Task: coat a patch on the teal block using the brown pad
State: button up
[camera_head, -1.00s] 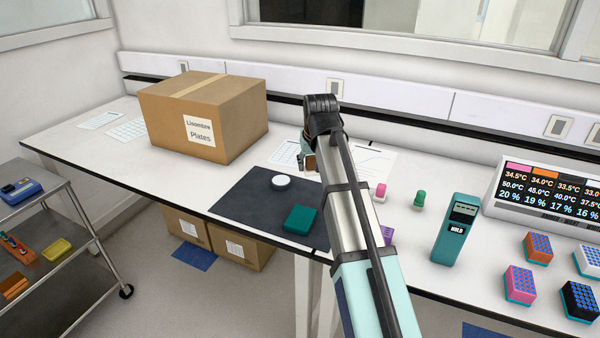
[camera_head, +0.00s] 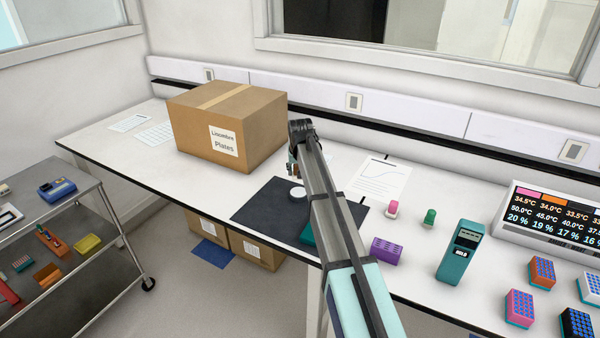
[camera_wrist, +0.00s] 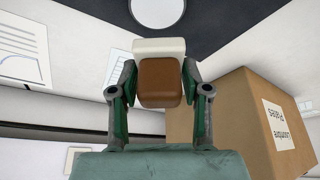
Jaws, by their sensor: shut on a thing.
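The brown pad (camera_wrist: 160,80) is between the two green and grey fingers of my gripper (camera_wrist: 158,92), with a pale part along its far edge. My gripper is shut on it. In the head view my gripper (camera_head: 292,168) hangs over the back part of the dark mat (camera_head: 262,205), near a white round disc (camera_head: 297,194). The disc also shows at the top of the wrist view (camera_wrist: 158,10), apart from the pad. The teal block (camera_head: 307,234) lies at the mat's front, mostly hidden behind my arm.
A large cardboard box (camera_head: 190,130) stands left of my gripper. Right of my arm are a purple rack (camera_head: 387,251), pink (camera_head: 392,209) and green (camera_head: 430,217) small items, a teal handheld device (camera_head: 460,250) and several colored racks. A paper sheet (camera_head: 385,180) lies behind.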

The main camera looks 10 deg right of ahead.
aim_at(298, 188)
jog(key=shift+f+b, duration=1.25)
jog(key=shift+f, duration=1.65)
jog(key=shift+s+f, duration=0.1)
jog(key=shift+f, duration=0.45)
jog(key=shift+r+p, duration=1.3)
jog(key=shift+r, duration=2.2)
